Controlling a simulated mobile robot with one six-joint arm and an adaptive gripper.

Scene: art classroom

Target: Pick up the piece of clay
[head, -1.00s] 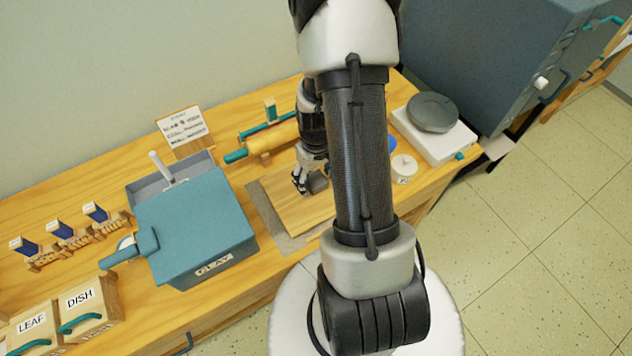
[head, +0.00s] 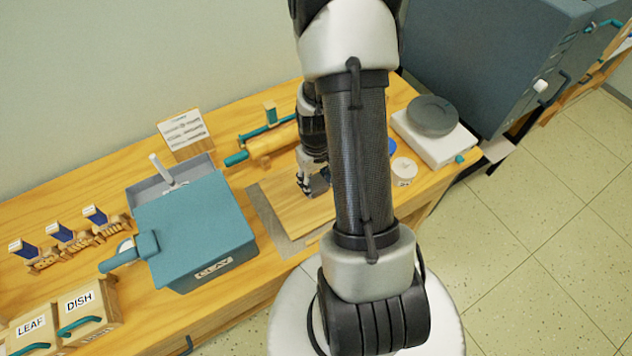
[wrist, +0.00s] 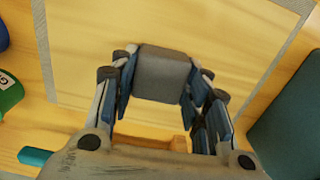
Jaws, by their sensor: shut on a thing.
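The piece of clay (wrist: 163,74) is a grey block. It sits between the two fingers of my gripper (wrist: 158,90) in the wrist view, with a finger against each side. In the head view my gripper (head: 308,187) is over the wooden board (head: 290,212), and the clay (head: 320,185) shows as a small grey patch beside the fingers, partly hidden by my arm. I cannot tell whether the clay touches the board or hangs just above it.
A teal box labelled CLAY (head: 195,225) stands left of the board. A rolling pin (head: 268,143) lies behind it. A scale (head: 432,116) and a small white round container (head: 403,170) are on the right. Stamps and labelled wooden blocks stand far left.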

